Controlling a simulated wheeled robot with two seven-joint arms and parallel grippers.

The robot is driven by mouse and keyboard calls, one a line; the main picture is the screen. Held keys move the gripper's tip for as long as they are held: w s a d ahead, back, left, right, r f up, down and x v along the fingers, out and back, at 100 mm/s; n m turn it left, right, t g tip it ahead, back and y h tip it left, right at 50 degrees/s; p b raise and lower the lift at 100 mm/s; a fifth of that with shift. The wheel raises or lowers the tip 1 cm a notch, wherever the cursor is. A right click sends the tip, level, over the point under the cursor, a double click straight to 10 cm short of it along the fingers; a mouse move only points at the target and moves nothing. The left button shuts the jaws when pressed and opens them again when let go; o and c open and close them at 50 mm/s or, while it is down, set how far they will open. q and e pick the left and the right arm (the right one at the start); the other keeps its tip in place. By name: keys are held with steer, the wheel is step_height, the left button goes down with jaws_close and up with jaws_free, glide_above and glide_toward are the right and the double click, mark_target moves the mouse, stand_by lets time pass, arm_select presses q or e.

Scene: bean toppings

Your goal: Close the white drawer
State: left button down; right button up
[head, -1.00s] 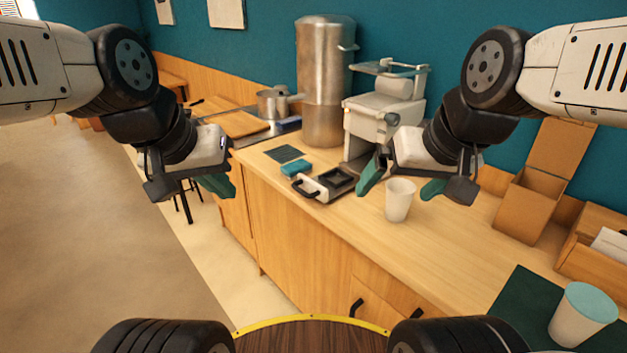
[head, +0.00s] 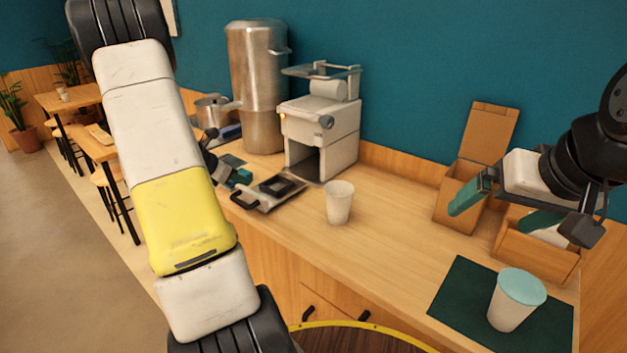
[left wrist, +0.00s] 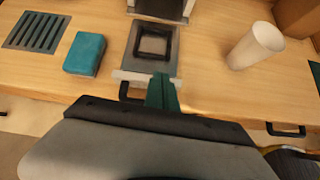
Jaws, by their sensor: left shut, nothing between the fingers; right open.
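The white drawer (head: 262,203) is pulled out from the white machine (head: 318,125) on the counter. It has a grey plate with a dark square frame, a white front and a black handle (head: 243,200). The drawer also shows in the left wrist view (left wrist: 172,62). My left gripper (head: 240,179) is shut and empty at the drawer's front left. In the left wrist view its teal fingers (left wrist: 162,88) overlap the white front, right beside the handle; I cannot tell whether they touch. My right gripper (head: 490,208) is open and empty above the counter's right side.
A white cup (head: 339,202) stands right of the drawer. A teal block (left wrist: 86,53) lies left of it. A steel urn (head: 255,85) stands behind. Cardboard boxes (head: 455,200) and a lidded cup (head: 515,303) on a dark mat (head: 460,295) are at right.

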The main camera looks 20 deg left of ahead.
mark_target(270, 192)
arm_select(q)
steer(key=shift+n, duration=0.4)
steer(key=x, duration=0.7)
steer(key=a+x, duration=0.1)
steer(key=x, duration=0.3)
steer(key=shift+f, duration=0.2)
steer(key=shift+d, duration=0.1)
